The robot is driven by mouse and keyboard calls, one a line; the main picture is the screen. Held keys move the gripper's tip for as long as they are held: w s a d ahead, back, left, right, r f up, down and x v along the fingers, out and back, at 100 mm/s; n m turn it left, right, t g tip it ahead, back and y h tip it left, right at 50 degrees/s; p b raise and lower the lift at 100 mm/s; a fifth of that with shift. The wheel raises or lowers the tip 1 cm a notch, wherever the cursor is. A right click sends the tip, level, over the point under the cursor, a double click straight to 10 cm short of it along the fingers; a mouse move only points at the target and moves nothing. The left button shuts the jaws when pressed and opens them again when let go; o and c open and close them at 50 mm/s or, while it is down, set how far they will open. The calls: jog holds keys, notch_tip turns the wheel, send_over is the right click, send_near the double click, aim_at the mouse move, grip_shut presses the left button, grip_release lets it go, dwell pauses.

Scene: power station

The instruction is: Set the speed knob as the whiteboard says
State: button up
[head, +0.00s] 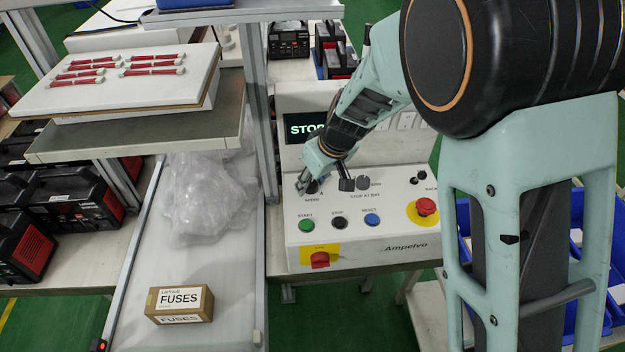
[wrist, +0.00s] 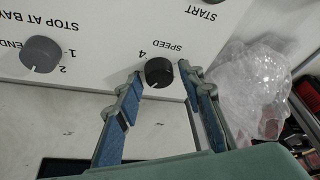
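The speed knob (wrist: 158,72) is a dark round knob beside the printed word SPEED on the white control panel (head: 352,214). In the wrist view the lettering is upside down and a 4 shows near the knob; its other marks are hidden or unreadable. My gripper (wrist: 160,77) is open, with one blue-padded finger on each side of the knob. Small gaps seem to show between knob and fingers; contact is unclear. In the head view my gripper (head: 308,184) is at the panel's left side and largely covers the knob. No whiteboard is in view.
A grey stop-at-bay knob (wrist: 40,54) sits beside the speed knob. Green start (head: 307,225), black stop (head: 338,223) and blue reset (head: 372,220) buttons lie in front. A red emergency button (head: 426,206) is at right. The display (head: 304,127) reads STOP, partly hidden. Plastic wrap (head: 207,195) lies left.

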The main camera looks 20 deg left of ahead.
jog(key=c, duration=0.8)
jog(key=shift+c, duration=0.2)
jog(key=shift+r+m+p, duration=0.1)
jog(key=shift+m+p, duration=0.2)
jog(key=shift+p, duration=0.1)
jog(key=m+p, duration=0.1)
jog(key=p, duration=0.1)
jog(key=m+t+h+p, duration=0.1)
jog(key=m+p, duration=0.1)
jog(key=shift+s+r, duration=0.2)
jog(key=m+p, duration=0.1)
jog(key=p, duration=0.1)
jog(key=shift+f+m+h+p, duration=0.1)
jog(key=shift+m+h+p, duration=0.2)
jog(key=shift+m+p, duration=0.1)
jog(key=shift+a+f+m+t+p, duration=0.15)
jog(key=shift+m+t+p, duration=0.15)
jog(key=shift+m+p, duration=0.15)
